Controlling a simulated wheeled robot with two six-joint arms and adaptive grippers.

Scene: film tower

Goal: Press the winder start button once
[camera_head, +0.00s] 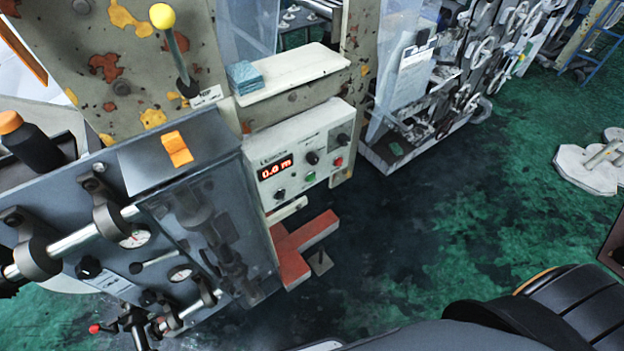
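The winder control box (300,140) is a pale panel on the side of the machine, right of the picture's left half. Its red display (275,168) reads 0.0 m. A green button (310,177) sits low on its face, and a red button (338,161) sits to the right of it. Black knobs (312,157) are beside and above them. The small labels are too blurred to read, so which button is marked start cannot be read. Neither of my grippers shows in this view, and nothing is seen touching the panel.
A white shelf (305,75) with blue cloths (243,76) juts out above the box. A yellow-knobbed lever (162,17) stands upper left. A clear guard (215,230) and a red foot-level block (300,250) are below. Green floor (450,230) is open to the right.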

